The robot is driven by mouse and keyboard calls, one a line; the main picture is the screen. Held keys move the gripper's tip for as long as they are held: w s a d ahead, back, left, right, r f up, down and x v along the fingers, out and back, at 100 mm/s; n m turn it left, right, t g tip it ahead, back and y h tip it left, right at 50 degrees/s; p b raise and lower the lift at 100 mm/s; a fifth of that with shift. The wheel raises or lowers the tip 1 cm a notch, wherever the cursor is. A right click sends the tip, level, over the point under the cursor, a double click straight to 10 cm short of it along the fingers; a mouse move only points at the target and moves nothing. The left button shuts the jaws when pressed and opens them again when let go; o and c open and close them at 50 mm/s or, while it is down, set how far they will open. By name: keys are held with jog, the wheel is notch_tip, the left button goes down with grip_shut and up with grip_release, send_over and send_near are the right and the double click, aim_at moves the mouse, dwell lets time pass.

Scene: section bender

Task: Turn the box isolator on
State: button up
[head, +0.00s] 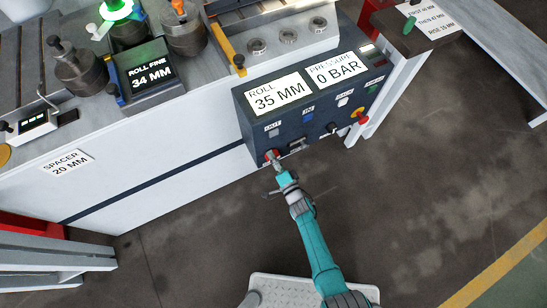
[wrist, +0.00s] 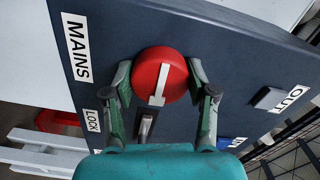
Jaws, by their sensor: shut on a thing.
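The isolator is a round red knob (wrist: 160,76) with a white bar mark, on the dark face of the control box (head: 243,111). It sits beside the "MAINS" label (wrist: 75,46) in the wrist view. In the head view the knob (head: 270,154) shows at the box's lower left corner. My gripper (wrist: 162,82) has a finger on each side of the knob and is shut on it. In the head view my gripper (head: 276,164) reaches it from below. The white bar runs roughly up and down in the wrist view.
A grey lever (wrist: 146,124) stands close below the knob near the "LOCK" label (wrist: 92,121). The box's displays read roll 35 mm (head: 279,94) and pressure 0 bar (head: 336,69). A red and yellow button (head: 360,117) is at the right. Floor in front is clear.

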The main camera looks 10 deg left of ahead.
jog(key=shift+m, duration=0.3)
dwell(0.4)
jog(key=o, duration=1.2)
jog(key=shift+c, duration=0.2)
jog(key=v, duration=1.2)
